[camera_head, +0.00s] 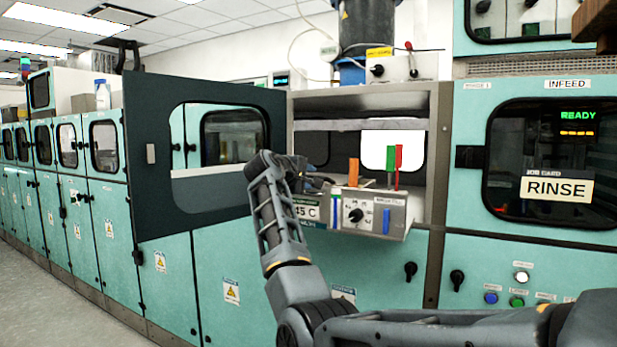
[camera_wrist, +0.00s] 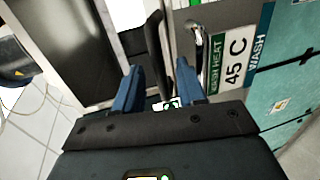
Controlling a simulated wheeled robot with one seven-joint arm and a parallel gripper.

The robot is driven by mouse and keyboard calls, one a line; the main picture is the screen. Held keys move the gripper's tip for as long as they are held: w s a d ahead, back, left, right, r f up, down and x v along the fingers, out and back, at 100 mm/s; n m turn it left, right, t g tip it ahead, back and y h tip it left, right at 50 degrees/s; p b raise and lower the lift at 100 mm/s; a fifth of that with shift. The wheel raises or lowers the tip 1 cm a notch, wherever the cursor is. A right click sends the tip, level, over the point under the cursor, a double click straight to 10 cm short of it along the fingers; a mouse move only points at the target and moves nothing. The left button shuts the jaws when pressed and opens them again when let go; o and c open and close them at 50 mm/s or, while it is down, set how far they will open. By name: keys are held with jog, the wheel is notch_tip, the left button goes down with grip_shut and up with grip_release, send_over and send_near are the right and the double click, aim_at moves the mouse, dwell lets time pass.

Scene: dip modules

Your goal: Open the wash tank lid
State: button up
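The wash tank (camera_head: 375,225) is a grey metal box in the open bay, with a dial and a "45 C" label on its front. In the wrist view its "WASH HEAT 45 C" label (camera_wrist: 232,62) appears tilted at the right. I cannot make out the lid's edges or whether it is open. My gripper (camera_head: 318,181) is at the left end of the tank's top, partly hidden by my arm. In the wrist view my gripper (camera_wrist: 158,88) has its two blue fingers apart. A dark upright edge shows between and beyond them; contact is unclear. A curved metal handle (camera_wrist: 196,28) is just beyond the right finger.
A dark door with a window (camera_head: 150,190) stands swung open left of the bay. Orange (camera_head: 353,172), green (camera_head: 390,160) and red (camera_head: 399,162) upright pieces stand at the tank's top. The rinse cabinet (camera_head: 550,165) is on the right. Floor is clear at the left.

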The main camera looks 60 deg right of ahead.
jog(key=shift+d+f, duration=0.15)
jog(key=shift+d, duration=0.4)
grip_shut()
